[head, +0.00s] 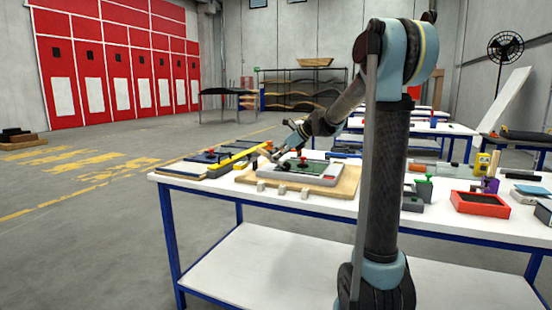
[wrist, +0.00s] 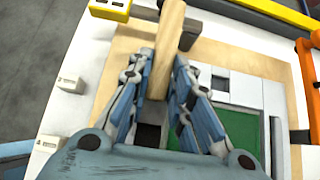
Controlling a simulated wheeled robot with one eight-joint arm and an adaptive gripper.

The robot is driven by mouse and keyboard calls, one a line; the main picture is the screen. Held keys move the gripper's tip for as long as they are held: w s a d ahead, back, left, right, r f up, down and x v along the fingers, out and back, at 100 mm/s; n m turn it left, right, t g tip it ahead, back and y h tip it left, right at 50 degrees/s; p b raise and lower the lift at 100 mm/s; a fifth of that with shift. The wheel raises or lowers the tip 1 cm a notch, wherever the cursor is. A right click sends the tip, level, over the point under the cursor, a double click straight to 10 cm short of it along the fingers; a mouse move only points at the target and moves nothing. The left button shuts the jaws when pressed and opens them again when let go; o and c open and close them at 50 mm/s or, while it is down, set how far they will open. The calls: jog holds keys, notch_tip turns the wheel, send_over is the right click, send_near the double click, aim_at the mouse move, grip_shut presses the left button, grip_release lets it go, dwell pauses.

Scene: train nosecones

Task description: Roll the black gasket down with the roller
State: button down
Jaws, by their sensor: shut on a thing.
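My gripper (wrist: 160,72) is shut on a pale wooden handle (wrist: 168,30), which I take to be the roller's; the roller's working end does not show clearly. In the head view my gripper (head: 275,152) is low over the left end of a grey panel (head: 318,177). The panel lies on a wooden board (head: 344,187), whose bare wood also shows in the wrist view (wrist: 104,78). A green area (wrist: 241,127) lies to the right of the fingers. A dark patch (wrist: 148,138) shows between the fingers. I cannot tell whether it is the black gasket, which I cannot make out elsewhere.
A yellow bar (head: 235,160) lies to the left. Beyond my arm, a red tray (head: 481,204) and a green-handled tool (head: 424,188) occupy the white table (head: 250,201). Bare tabletop runs along the front.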

jog(key=shift+s+d, duration=0.4)
jog(key=shift+d, duration=0.8)
jog(key=shift+s+d, duration=0.45)
jog(key=shift+d, duration=0.7)
jog(key=shift+s+d, duration=0.4)
jog(key=shift+d, duration=0.8)
dwell(4.5)
